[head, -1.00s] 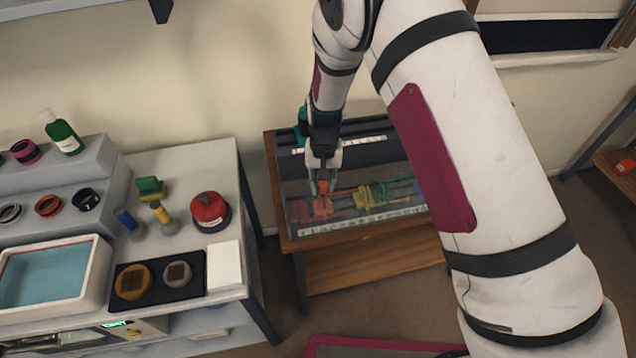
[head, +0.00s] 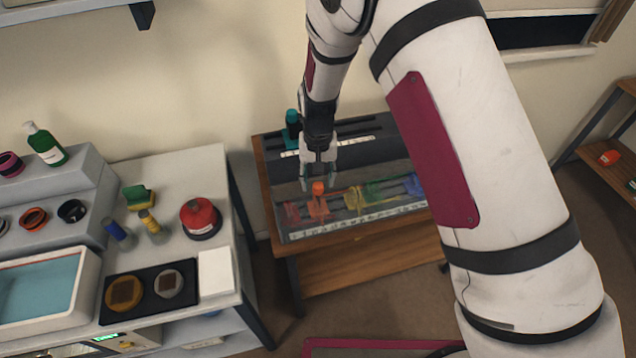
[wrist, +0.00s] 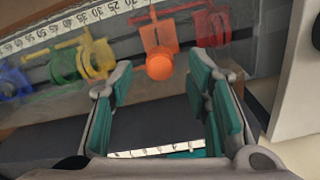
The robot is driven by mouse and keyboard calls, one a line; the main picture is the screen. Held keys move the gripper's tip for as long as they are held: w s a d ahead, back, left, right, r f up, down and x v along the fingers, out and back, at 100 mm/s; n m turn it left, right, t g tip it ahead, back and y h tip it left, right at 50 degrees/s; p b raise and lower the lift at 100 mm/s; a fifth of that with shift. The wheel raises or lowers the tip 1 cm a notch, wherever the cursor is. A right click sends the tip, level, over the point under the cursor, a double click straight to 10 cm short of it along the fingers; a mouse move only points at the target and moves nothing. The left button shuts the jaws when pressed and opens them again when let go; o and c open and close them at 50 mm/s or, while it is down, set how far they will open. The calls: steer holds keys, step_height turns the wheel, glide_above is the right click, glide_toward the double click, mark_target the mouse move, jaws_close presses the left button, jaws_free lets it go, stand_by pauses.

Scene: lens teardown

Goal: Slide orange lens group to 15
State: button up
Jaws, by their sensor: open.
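The orange lens group (head: 317,207) stands on the rail bench (head: 345,226), between a red group (head: 291,213) on its left and a yellow group (head: 357,198). Its round orange knob also shows in the wrist view (wrist: 160,66). There it lies near the scale's 20 end; its exact reading is unclear. My gripper (head: 319,182) is open and empty, above and behind the orange knob. In the wrist view my gripper's teal-padded fingers (wrist: 163,88) are spread wide, with the knob just beyond their tips and apart from them.
The red group (wrist: 211,27) is close beside the orange one in the wrist view. Green (head: 374,190) and blue (head: 415,187) groups stand farther right. A second scale strip (head: 350,144) runs along the back. A side table (head: 180,170) stands left.

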step_height(320, 180, up, 10)
steer(key=shift+f, duration=0.2)
stand_by(0.4)
steer(key=s+d+r+t, duration=0.1)
steer(key=s+d+r, duration=0.25)
steer(key=r, duration=0.35)
steer(key=s+d+r+t+y, duration=0.1)
steer(key=s+d+r, duration=0.1)
steer(key=d+r, duration=0.35)
steer(key=s+d+r+t, duration=0.1)
steer(key=s+d+r, duration=0.2)
steer(key=r, duration=0.4)
steer(key=s+d+r+t, duration=0.1)
steer(key=s+d+r, duration=0.1)
steer(key=s, duration=0.3)
steer(key=s+d+r, duration=0.1)
steer(key=s+d, duration=0.3)
steer(key=s, duration=0.2)
steer(key=s+d+r+t+h+b, duration=0.1)
steer(key=s+d+r, duration=0.1)
steer(key=s, duration=0.3)
steer(key=shift+s+d+r+m+t, duration=0.3)
steer(key=shift+s+d, duration=0.1)
steer(key=shift+d, duration=0.3)
